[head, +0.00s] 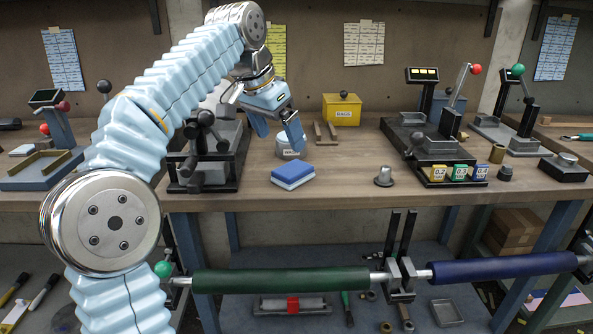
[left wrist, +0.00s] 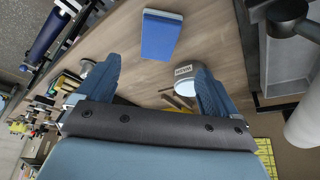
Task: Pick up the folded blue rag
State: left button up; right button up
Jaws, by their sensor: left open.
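The folded blue rag (head: 293,171) lies flat on the wooden workbench, with a blue top and a pale layer below. It also shows in the left wrist view (left wrist: 161,36), beyond the fingertips. My left gripper (head: 279,131) is open and empty above the bench, behind and above the rag and apart from it. My right gripper is not in view.
A round labelled tin (head: 289,150) stands under the left gripper. A dark machine (head: 210,165) is left of the rag. A yellow rags box (head: 342,110) stands behind, a metal flanged piece (head: 384,176) to the right.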

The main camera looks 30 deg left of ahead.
aim_at(292, 168)
pick_arm(q)
jog(key=x, duration=0.4)
jog(key=shift+f, duration=0.1)
jog(key=shift+x, duration=2.75)
jog(key=shift+s+d, duration=0.15)
jog(key=c, duration=1.2)
jog(key=shift+o, duration=0.2)
